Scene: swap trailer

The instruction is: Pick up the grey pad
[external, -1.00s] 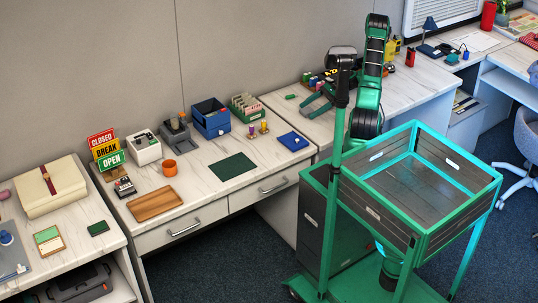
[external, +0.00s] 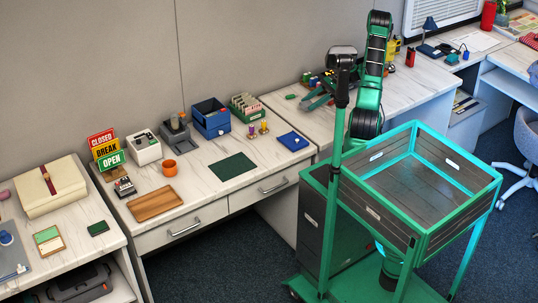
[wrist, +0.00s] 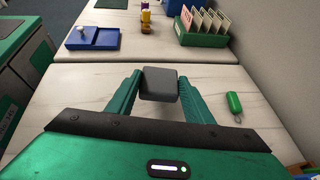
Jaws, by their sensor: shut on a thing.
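The grey pad (wrist: 159,84) is a small dark grey square block. In the wrist view it sits between the two green fingers of my gripper (wrist: 158,90), which are shut on it. The pad appears to be held above the marble-topped counter, but its exact height is hard to tell. In the external view my gripper (external: 316,101) is over the counter behind my column, and the pad cannot be made out there.
A green key tag (wrist: 234,103) lies to the right of my gripper. A green card box (wrist: 203,30) and a blue tray (wrist: 93,38) stand beyond the pad. The counter (wrist: 75,88) left of the gripper is clear.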

